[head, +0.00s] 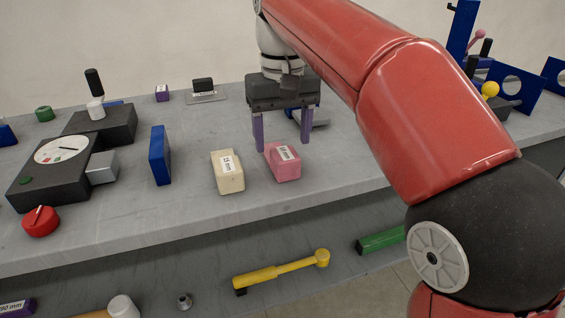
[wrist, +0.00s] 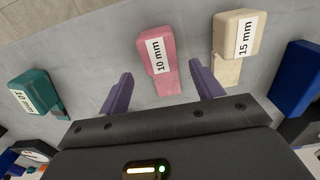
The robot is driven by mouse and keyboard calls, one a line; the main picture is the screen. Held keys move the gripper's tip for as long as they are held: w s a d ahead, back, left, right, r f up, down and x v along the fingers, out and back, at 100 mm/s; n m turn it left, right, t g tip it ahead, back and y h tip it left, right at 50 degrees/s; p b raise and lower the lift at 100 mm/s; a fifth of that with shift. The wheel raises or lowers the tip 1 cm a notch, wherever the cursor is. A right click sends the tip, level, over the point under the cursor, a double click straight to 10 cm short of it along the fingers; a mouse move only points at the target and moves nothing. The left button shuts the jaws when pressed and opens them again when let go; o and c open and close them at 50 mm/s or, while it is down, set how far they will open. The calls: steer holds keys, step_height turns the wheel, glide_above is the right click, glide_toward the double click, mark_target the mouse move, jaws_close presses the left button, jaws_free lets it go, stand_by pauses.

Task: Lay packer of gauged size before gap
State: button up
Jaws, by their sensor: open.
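A pink packer (head: 282,162) labelled 10 mm lies on the grey bench top, and it also shows in the wrist view (wrist: 158,55). A cream packer (head: 228,173) labelled 15 mm lies just left of it in the head view; it also shows in the wrist view (wrist: 236,40). My gripper (head: 284,143) is open and empty, its purple fingers pointing down just behind the pink packer. In the wrist view the pink packer's narrow end lies between the lines of my fingers (wrist: 162,86). A dial gauge (head: 62,150) with a grey block at its side stands at the left.
A blue upright plate (head: 159,155) stands left of the cream packer. A red knob (head: 40,221) is near the front edge. A yellow tool (head: 280,270) lies on the lower shelf. Blue fixtures stand at right.

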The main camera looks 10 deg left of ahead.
mark_target(283, 149)
steer(key=f, duration=0.3)
steer(key=f+b, duration=0.1)
steer(key=shift+s+f, duration=0.15)
steer(key=shift+s, duration=0.1)
steer(key=shift+c, duration=0.4)
steer(key=c, duration=1)
steer(key=shift+c, duration=0.2)
